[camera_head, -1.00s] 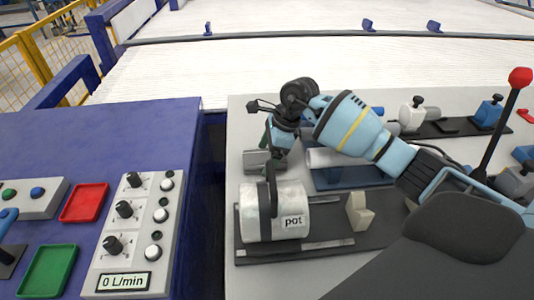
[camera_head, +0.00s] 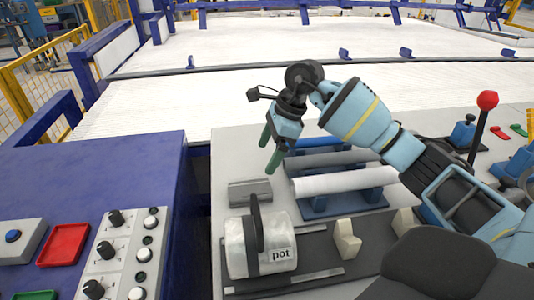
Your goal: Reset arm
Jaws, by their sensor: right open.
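My right arm comes in from the right. Its gripper (camera_head: 269,152) is open and empty, with green fingers pointing down, above the grey table and left of the pipes. A white pipe (camera_head: 345,181) lies on a blue rack (camera_head: 362,198). A grey pipe (camera_head: 330,159) lies behind it, its right end hidden by my arm. My left gripper is not in view.
A white cylinder labelled "pot" (camera_head: 262,246) with a black handle stands on a dark plate in front. A small grey block (camera_head: 249,193) lies behind it. A blue control desk (camera_head: 95,175) is at left, a red-knobbed lever (camera_head: 487,100) at right.

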